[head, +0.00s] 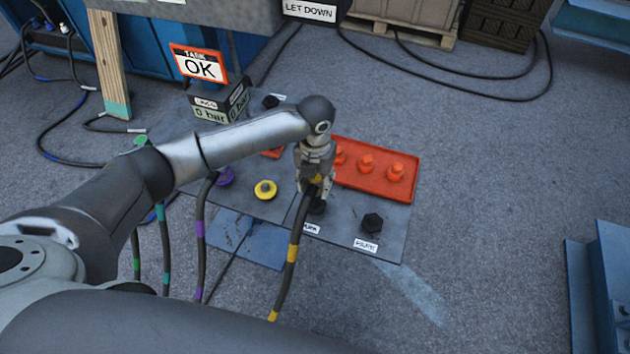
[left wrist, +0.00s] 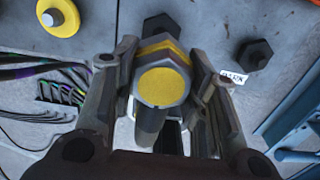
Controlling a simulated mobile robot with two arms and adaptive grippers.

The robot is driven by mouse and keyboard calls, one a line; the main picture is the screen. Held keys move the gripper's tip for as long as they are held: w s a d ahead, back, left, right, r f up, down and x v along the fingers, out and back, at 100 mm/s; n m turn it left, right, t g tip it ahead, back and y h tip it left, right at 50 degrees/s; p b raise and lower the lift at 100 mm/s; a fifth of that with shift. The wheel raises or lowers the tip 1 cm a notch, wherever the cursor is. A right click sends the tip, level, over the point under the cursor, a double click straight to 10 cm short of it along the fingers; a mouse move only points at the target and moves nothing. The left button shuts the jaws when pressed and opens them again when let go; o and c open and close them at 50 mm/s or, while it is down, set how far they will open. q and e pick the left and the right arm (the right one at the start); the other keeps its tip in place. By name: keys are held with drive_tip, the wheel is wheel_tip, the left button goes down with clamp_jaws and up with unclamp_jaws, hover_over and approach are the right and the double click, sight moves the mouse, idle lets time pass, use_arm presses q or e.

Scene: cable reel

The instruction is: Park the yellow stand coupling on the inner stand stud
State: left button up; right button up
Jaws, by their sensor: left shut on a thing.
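My left gripper (head: 314,187) is shut on the yellow coupling (left wrist: 163,84), which has a yellow end face and yellow band in the left wrist view. Its black hose with yellow bands (head: 292,253) hangs down toward the front. The inner stand stud (head: 318,208), a dark knob, is just below the gripper and partly hidden by it. In the left wrist view a dark stud top (left wrist: 160,27) shows just beyond the coupling, nearly in line with it. Whether they touch I cannot tell. The outer stud (head: 372,223) is bare, beside a PARK label. My right gripper is not in view.
A red tray (head: 408,182) with several orange caps lies right of the gripper. A yellow-ringed port (head: 265,190) and a purple coupling (head: 224,177) are to the left. Hoses with coloured bands hang at the left. A gauge box and an OK sign (head: 200,66) stand behind.

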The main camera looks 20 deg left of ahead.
use_arm(q)
drive_tip(key=b, duration=0.4)
hover_over(315, 202)
wheel_tip(315, 202, down, 4)
drive_tip(key=shift+f, duration=0.2)
drive_tip(key=shift+f+b, duration=0.35)
drive_tip(key=shift+f, duration=0.65)
drive_tip(key=shift+p, duration=0.45)
drive_tip(key=shift+p, duration=0.3)
drive_tip(key=shift+f, duration=0.5)
